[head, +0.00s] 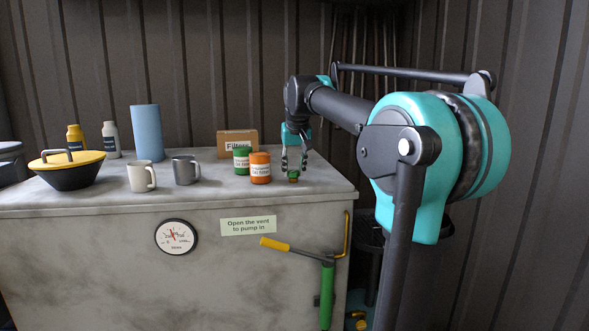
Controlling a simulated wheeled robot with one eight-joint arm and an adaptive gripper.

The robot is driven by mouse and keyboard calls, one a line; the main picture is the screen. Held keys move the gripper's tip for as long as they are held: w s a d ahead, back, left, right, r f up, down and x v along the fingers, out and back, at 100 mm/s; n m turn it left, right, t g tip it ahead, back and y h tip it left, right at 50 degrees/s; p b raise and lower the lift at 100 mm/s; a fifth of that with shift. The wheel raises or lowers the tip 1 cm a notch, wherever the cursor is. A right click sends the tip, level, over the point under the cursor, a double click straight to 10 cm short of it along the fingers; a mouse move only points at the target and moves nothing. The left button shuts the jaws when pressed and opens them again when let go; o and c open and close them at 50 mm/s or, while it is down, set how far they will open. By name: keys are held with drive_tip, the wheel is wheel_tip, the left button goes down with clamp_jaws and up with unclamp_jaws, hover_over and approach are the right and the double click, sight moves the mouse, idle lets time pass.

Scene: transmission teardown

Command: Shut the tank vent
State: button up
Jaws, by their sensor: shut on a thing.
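The tank (130,235) is a large grey, stained metal box with a flat top. The tank vent (293,176), a small green knob with an orange-brown base, sits on the tank top near its right end. My gripper (293,170) points straight down over the vent. Its grey fingers are shut on the vent's knob and partly cover it. The picture is too small to tell how far the vent is turned.
An orange can (260,168) and a green can (241,158) stand just left of my gripper, before a Filters box (223,139). Mugs (141,177) stand farther left. A yellow-handled pump lever (290,250), gauge (176,236) and vent label (250,225) are on the tank's front.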

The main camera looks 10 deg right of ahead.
drive_tip(key=m, duration=0.1)
drive_tip(key=m+h, duration=0.1)
drive_tip(key=m, duration=0.2)
drive_tip(key=shift+a+m+g+h, duration=0.25)
drive_tip(key=shift+m+g+h, duration=0.05)
drive_tip(key=shift+h, duration=0.1)
drive_tip(key=m+h, duration=0.1)
drive_tip(key=m, duration=0.3)
drive_tip(key=shift+w+a+g, duration=0.1)
drive_tip(key=shift+g, duration=0.3)
drive_tip(key=shift+m, duration=0.3)
drive_tip(key=o, duration=1.2)
drive_tip(key=shift+c, duration=0.2)
drive_tip(key=shift+h, duration=0.3)
drive_tip(key=v, duration=1.2)
